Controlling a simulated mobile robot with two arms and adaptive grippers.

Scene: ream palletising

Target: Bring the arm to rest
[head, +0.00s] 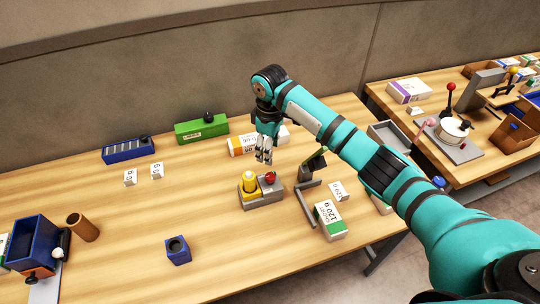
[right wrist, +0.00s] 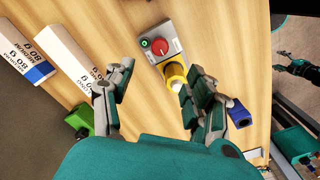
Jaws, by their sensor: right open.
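My right arm reaches in from the right in the head view. Its right gripper (head: 264,157) points down over the table (head: 110,220), empty. It is just behind a grey control box (head: 263,196) with a yellow lamp and a red button. In the right wrist view the right gripper (right wrist: 160,100) has its fingers spread wide. The control box (right wrist: 172,50) shows beyond and between them, apart from them. My left gripper is outside the head view. A dark claw shape (right wrist: 297,68) at the right wrist view's edge may be it, too small to judge.
An orange-marked ream (head: 240,145) lies behind the gripper. A green box (head: 202,130) and a blue box (head: 128,151) stand at the back. A green-marked ream (head: 330,222) lies right of the control box. A blue cube (head: 178,250) stands in front.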

